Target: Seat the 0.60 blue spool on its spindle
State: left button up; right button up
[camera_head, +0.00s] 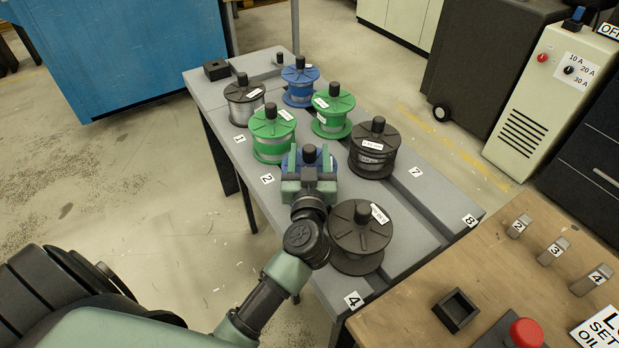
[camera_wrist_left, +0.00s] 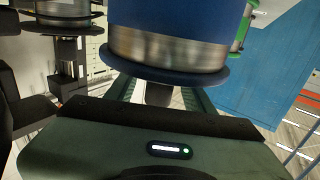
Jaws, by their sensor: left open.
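A blue spool (camera_head: 292,160) with a black knob on top stands in the front row of the grey rack, between the tags 2 and 4. My left gripper (camera_head: 309,172) is at this spool, its open fingers on either side of the knob and partly hiding the spool. In the left wrist view the blue spool (camera_wrist_left: 165,50), with silvery wire, is close to the fingers. A second blue spool (camera_head: 300,88) stands in the back row. I cannot read the label of either blue spool. The spindle under the near spool is hidden. My right gripper is not in view.
Two green spools (camera_head: 272,132) (camera_head: 333,108), black spools (camera_head: 374,150) (camera_head: 360,235) and a grey-wired spool (camera_head: 244,100) stand close around on the rack (camera_head: 415,205). The rack is bare near tags 7 and 8. A wooden table (camera_head: 480,270) with a red button (camera_head: 526,333) is at the right.

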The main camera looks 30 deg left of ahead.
pick_arm(q)
jog(key=x, duration=0.2)
jog(key=shift+w+a, duration=0.2)
jog(key=shift+w, duration=0.15)
grip_shut()
dwell(1.0)
jog(key=shift+r, duration=0.35)
jog(key=shift+w+f, duration=0.1)
